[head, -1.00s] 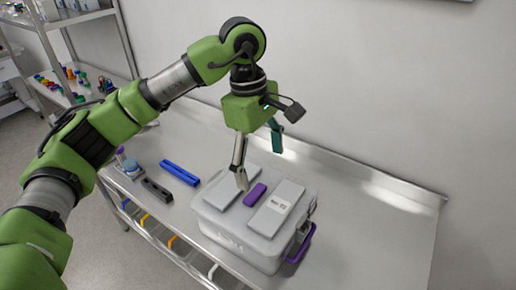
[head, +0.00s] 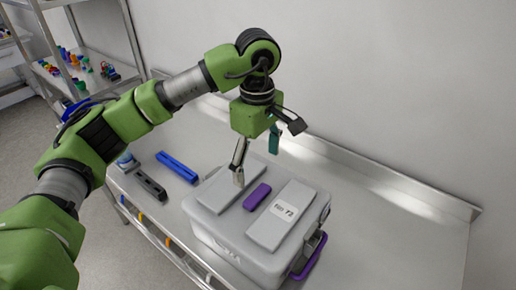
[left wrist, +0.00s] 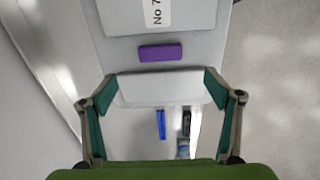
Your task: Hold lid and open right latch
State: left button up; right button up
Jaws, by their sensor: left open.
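A grey lidded box (head: 235,240) stands on the metal table. Its lid (head: 217,190) looks closed and carries a purple handle bar (head: 257,196) and a labelled raised panel (head: 281,215). A purple latch (head: 310,257) sticks out on the box's right side. My left gripper (head: 256,160) is open and empty, pointing down over the back left of the lid. In the left wrist view, its fingers (left wrist: 160,88) spread either side of a raised lid panel (left wrist: 160,87), with the purple handle bar (left wrist: 160,52) just beyond. I cannot tell whether they touch the lid. My right gripper is not seen.
A blue bar (head: 177,167) and a dark bar (head: 150,185) lie on the table (head: 385,235) left of the box. The wall stands close behind. A shelf (head: 98,84) with small coloured items is at upper left. The table right of the box is clear.

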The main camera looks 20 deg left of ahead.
aim_at(257, 194)
pick_arm(q)
notch_tip(257, 194, down, 9)
jog(key=p, duration=0.3)
jog(key=shift+f, duration=0.6)
